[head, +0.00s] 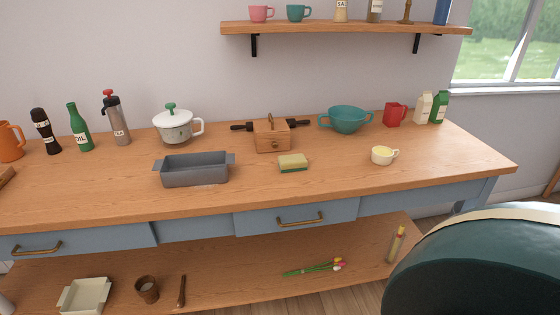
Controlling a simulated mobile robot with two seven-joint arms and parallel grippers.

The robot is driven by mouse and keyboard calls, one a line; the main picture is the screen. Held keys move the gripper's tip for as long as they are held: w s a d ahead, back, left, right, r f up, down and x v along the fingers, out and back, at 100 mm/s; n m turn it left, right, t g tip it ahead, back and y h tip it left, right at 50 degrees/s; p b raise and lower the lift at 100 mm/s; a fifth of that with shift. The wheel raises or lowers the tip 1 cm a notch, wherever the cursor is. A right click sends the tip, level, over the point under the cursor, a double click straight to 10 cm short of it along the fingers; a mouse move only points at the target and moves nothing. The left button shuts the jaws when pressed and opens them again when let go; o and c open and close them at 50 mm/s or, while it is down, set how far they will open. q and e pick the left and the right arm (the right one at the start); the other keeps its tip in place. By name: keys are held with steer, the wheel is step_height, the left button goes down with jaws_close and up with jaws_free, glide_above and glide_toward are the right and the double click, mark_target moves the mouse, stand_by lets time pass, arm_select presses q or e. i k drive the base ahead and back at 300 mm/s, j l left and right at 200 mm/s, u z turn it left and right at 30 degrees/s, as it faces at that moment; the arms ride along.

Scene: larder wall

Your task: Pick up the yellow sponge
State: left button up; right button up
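The yellow sponge (293,162) lies flat on the wooden counter (240,192), a little right of the middle in the head view. It is yellow on top with a dark green layer underneath. It sits in front of a small wooden box and to the right of a grey baking dish, touching neither. Neither of my grippers shows in the head view.
The counter in front of the sponge is clear. A large dark teal rounded object (490,265) fills the lower right.

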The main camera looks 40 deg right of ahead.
mark_target(292, 163)
steer(key=k+l+u, duration=0.15)
steer(key=l, duration=0.2)
steer(key=k+l+u, duration=0.1)
steer(key=l, duration=0.25)
steer(key=k+l+u, duration=0.15)
steer(key=l, duration=0.15)
steer(key=k+l, duration=0.2)
steer(key=l, duration=0.2)
steer(key=k+l, duration=0.2)
steer(key=l, duration=0.2)
steer(key=k+l+u, duration=0.1)
steer(key=l, duration=0.3)
steer(key=k+l, duration=0.55)
steer(key=l, duration=0.2)
steer(key=i+l+u, duration=0.05)
